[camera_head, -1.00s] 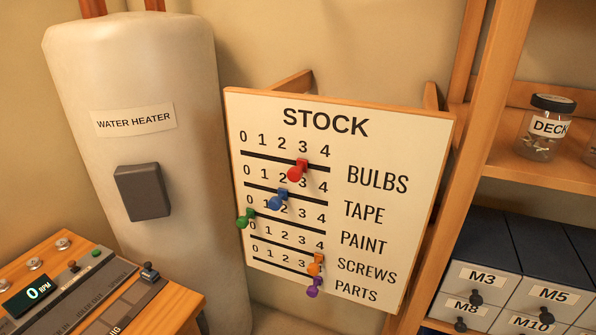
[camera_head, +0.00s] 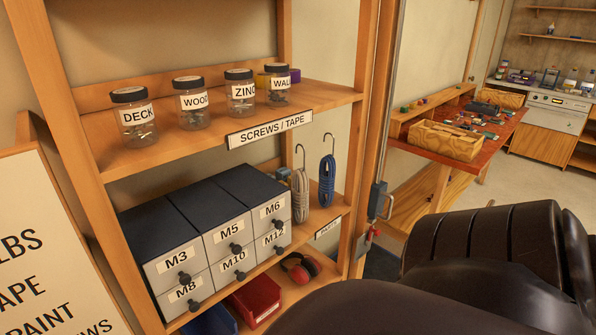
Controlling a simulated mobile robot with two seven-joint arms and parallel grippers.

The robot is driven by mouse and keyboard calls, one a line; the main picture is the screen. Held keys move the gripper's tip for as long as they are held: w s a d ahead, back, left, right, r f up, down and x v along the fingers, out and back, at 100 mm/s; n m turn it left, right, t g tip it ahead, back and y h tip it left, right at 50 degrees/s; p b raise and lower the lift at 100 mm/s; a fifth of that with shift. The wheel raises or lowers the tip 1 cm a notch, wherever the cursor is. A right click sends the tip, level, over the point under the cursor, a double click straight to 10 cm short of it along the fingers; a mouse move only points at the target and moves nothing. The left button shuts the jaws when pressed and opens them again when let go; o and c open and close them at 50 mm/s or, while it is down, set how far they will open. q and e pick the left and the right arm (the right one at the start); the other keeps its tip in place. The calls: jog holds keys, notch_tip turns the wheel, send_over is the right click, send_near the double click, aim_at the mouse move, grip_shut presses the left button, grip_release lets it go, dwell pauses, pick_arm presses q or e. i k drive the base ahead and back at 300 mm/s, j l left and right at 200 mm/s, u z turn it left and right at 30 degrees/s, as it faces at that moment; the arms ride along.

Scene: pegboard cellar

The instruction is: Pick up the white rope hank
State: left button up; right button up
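The white rope hank (camera_head: 301,196) looks greyish-white and hangs in a coiled bundle below a thin dark hook, at the right end of the middle shelf. A blue rope hank (camera_head: 327,181) is just to its right, below a similar hook. The white hank is beside the right side of the drawer block, with a small gap or overlap I cannot judge. Neither of my grippers is in view. Large dark parts, likely of my own arm, fill the lower right.
The wooden shelf (camera_head: 222,121) holds jars (camera_head: 134,118) above. Labelled drawers (camera_head: 230,236) stand left of the hanks. Red earmuffs (camera_head: 300,267) and a red bin (camera_head: 256,300) are below. A shelf upright (camera_head: 366,130) stands right of the hanks. A red workbench (camera_head: 470,140) is farther back.

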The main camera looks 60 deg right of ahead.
aim_at(300, 180)
jog(key=z, duration=1.95)
jog(key=i+l, duration=0.15)
jog(key=l, duration=0.2)
jog(key=i+l+u, duration=0.1)
jog(key=l, duration=0.2)
jog(key=i+l, duration=0.15)
jog(key=l, duration=0.2)
jog(key=i+l, duration=0.15)
jog(key=l, duration=0.2)
jog(key=u, duration=0.05)
